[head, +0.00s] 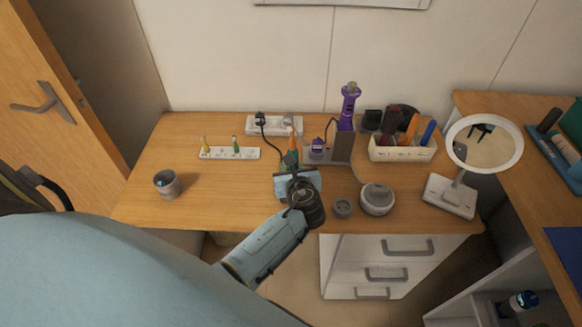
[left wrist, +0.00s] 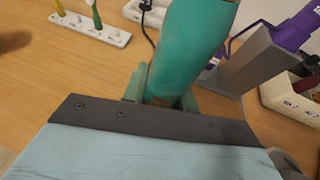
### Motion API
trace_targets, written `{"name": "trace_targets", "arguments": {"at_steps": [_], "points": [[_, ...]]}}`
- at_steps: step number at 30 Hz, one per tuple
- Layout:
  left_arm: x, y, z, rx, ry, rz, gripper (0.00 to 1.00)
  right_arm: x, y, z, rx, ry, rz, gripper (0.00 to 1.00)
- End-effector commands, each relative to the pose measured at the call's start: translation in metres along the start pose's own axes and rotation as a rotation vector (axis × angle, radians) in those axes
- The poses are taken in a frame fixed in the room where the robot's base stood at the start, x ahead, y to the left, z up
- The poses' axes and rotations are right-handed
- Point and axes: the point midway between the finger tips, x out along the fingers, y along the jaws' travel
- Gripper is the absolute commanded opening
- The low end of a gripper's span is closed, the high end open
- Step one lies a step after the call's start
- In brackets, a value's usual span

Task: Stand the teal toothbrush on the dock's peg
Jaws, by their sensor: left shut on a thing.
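The teal toothbrush (head: 291,158) stands roughly upright, with an orange upper part, in my left gripper (head: 292,170). In the left wrist view its thick teal handle (left wrist: 193,45) rises from between the fingers; its lower end is hidden. The gripper is shut on it, over the desk just left of the dock. The dock (head: 341,148) is grey with a flat base and an upright block carrying a purple device (head: 348,107). The block also shows in the left wrist view (left wrist: 252,62). I cannot make out a bare peg. My right gripper is not in view.
A white holder strip (head: 230,153) with small brushes and a grey cup (head: 167,184) stand left. A power strip (head: 273,125) lies behind. A white organizer (head: 403,151), round grey jar (head: 377,199) and mirror (head: 484,144) stand right. The desk between cup and gripper is clear.

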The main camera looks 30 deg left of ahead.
Motion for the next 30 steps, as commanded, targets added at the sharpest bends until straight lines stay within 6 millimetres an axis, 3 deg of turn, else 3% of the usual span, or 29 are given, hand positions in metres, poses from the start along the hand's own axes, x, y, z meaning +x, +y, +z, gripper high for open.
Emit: {"name": "trace_targets", "arguments": {"at_steps": [30], "points": [[0.01,0.0,-0.022,0.0,-0.001,0.0,0.0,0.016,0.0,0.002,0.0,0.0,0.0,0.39]]}}
